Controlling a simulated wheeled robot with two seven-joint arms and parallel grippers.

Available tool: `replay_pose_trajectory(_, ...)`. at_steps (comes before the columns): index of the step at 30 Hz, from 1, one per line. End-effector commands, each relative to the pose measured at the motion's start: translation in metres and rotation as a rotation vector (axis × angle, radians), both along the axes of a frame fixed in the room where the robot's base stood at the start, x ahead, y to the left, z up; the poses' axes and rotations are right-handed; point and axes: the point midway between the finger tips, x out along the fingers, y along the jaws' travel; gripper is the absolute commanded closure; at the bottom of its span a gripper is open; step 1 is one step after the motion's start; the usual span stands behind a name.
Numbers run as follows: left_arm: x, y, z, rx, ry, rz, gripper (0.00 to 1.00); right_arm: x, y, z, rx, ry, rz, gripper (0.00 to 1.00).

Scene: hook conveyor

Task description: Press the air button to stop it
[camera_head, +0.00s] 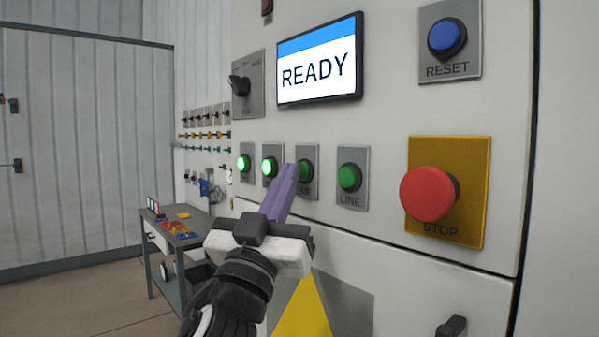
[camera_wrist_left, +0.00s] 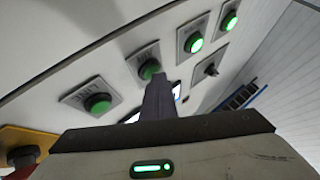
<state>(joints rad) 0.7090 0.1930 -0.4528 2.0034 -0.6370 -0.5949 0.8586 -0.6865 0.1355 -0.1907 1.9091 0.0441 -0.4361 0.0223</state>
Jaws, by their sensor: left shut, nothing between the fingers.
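The air button (camera_head: 305,171) is the third green button from the left in the row on the panel. It looks unlit, and its label is partly hidden by my left gripper (camera_head: 288,172). The purple fingers of that gripper are shut and empty, with their tips at the left edge of the button. I cannot tell whether they touch it. In the left wrist view the button (camera_wrist_left: 149,69) shows dark green just beyond the fingertips (camera_wrist_left: 157,84). My right gripper is not in view.
Two lit green buttons (camera_head: 268,166) are to the left, and the unlit LINE button (camera_head: 349,178) is to the right. A red STOP button (camera_head: 427,194), a blue RESET button (camera_head: 446,37) and a READY screen (camera_head: 318,65) share the panel. A workbench (camera_head: 190,240) stands behind at left.

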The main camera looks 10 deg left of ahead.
Motion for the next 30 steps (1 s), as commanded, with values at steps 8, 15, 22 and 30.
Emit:
replay_pose_trajectory(8,-0.010,0.008,-0.001,-0.001,0.002,-0.001,1.00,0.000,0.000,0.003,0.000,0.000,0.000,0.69)
replay_pose_trajectory(15,-0.012,0.009,-0.001,0.000,0.001,0.000,1.00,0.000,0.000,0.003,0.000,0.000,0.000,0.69)
replay_pose_trajectory(22,-0.017,0.013,-0.001,0.000,0.001,0.001,1.00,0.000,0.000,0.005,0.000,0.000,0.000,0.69)
replay_pose_trajectory(30,-0.038,0.030,-0.001,0.001,0.001,0.001,1.00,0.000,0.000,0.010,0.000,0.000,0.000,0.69)
